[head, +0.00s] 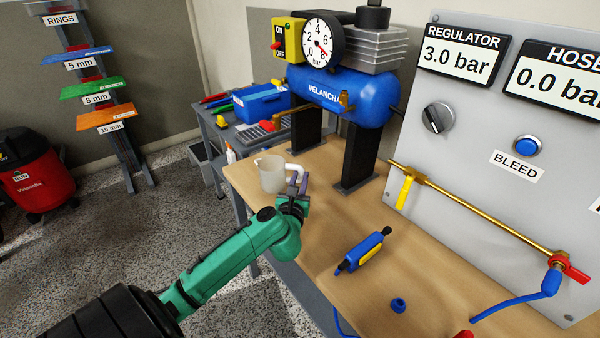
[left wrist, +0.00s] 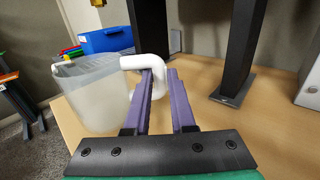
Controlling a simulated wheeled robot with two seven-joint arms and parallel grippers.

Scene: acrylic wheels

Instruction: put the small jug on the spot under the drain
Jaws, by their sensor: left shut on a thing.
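The small jug (head: 271,174) is a translucent whitish cup with a white handle, upright at the left end of the wooden bench. My left gripper (head: 298,181) is shut on the jug's handle, from its right side. In the left wrist view, the jug (left wrist: 92,95) stands left of the purple fingers (left wrist: 160,74), with the white handle (left wrist: 140,62) at their tips. I cannot tell whether its base touches the bench. No marked spot is clearly visible. My right gripper is not in view.
Black legs (head: 357,152) hold the tank over the bench (head: 325,205). A blue-yellow tool (head: 363,251) and a blue ring (head: 398,305) lie nearer. A grey panel (head: 470,165) with a brass pipe stands at right. A side table with a blue bin (head: 262,103) is behind.

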